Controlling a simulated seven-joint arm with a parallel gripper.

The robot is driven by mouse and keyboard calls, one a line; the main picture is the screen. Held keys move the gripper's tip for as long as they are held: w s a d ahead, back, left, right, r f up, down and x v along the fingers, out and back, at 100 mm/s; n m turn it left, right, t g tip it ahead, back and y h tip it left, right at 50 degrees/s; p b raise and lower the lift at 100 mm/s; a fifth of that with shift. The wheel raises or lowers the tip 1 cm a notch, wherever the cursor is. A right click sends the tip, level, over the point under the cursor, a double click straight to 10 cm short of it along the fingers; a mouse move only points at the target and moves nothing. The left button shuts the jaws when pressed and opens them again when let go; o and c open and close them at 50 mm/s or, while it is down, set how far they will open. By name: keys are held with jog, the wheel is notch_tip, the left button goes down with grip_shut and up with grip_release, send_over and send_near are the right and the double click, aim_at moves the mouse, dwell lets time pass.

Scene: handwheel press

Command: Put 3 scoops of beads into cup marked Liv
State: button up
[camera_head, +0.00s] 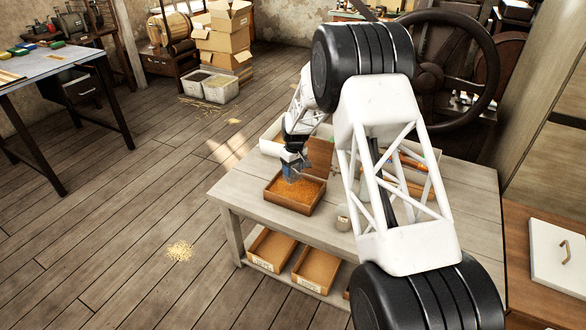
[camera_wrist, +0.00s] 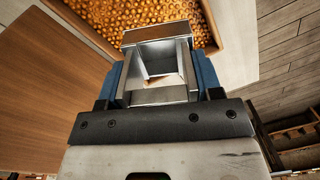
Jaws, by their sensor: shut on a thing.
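My gripper (camera_head: 291,168) is over a wooden tray (camera_head: 286,205) of orange-gold beads (camera_head: 302,188) on the workbench. In the wrist view my gripper (camera_wrist: 158,85) has its blue fingers shut on a square metal scoop (camera_wrist: 160,96). The scoop's far edge overlaps the beads (camera_wrist: 135,14) in the picture; I cannot tell whether it touches them. Its visible inside is mostly bare metal, with a small brownish patch. A small pale cup (camera_head: 343,219) stands on the bench right of the tray. No name is readable on it, and my arm hides the bench beyond.
The workbench (camera_head: 235,201) has bare top left of the bead tray. A wooden board (camera_head: 319,153) stands just behind the tray. Open bins (camera_head: 269,250) sit on the lower shelf. A large handwheel (camera_head: 490,60) rises behind the bench, and spilled grains (camera_head: 179,251) lie on the floor.

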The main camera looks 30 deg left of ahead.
jog(key=shift+w+d+f+g+y, duration=0.1)
jog(key=shift+w+f+g+y, duration=0.25)
jog(key=shift+f, duration=0.5)
jog(key=shift+w+d+f+g+y, duration=0.1)
jog(key=shift+w+f+g, duration=0.1)
jog(key=shift+f+g, duration=0.45)
jog(key=shift+w+d+f+g+y, duration=0.15)
jog(key=shift+w+f+g, duration=0.15)
jog(key=shift+f, duration=0.7)
jog(key=shift+w+d+f, duration=0.1)
jog(key=shift+w+f, duration=0.2)
jog(key=shift+f, duration=0.35)
jog(key=shift+w+d+f, duration=0.1)
jog(key=shift+w+f, duration=0.15)
jog(key=shift+f, duration=0.4)
jog(key=shift+s+r, duration=0.1)
jog(key=shift+s+a+r+t+h, duration=0.15)
jog(key=shift+s+r+t+h, duration=0.15)
jog(key=shift+r+t, duration=0.3)
jog(key=shift+s+a+r+t+h, duration=0.15)
jog(key=shift+s+r+t+h, duration=0.25)
jog(key=shift+t, duration=0.3)
jog(key=shift+r, duration=0.1)
jog(key=shift+r, duration=0.1)
jog(key=shift+t, duration=0.4)
jog(key=shift+s+r, duration=0.1)
jog(key=shift+r, duration=3.45)
